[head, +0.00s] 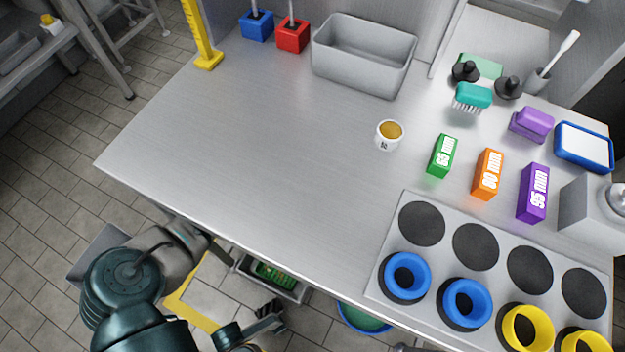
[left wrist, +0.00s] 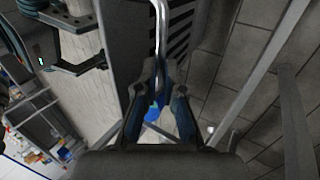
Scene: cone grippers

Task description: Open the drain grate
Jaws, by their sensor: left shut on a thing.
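My left arm comes in at the lower left of the head view. Its gripper (head: 213,246) is partly hidden at the table's front edge. In the left wrist view the two fingers of my left gripper (left wrist: 158,85) are closed on a thin bent metal rod (left wrist: 160,28). A dark striped panel (left wrist: 180,32), which looks like the slotted grate, lies behind the rod. Whether the rod is joined to it I cannot tell. A dark gripper-like part (head: 266,318), likely my right gripper, is at the bottom of the head view; its jaws are unclear.
A steel table (head: 250,140) fills the middle. A yellow-edged panel (head: 205,300) and a bin with green contents (head: 270,275) are low by its front edge. A blue-rimmed bucket (head: 362,318) stands below. A grey tub (head: 365,55) and a cup (head: 389,135) are on top.

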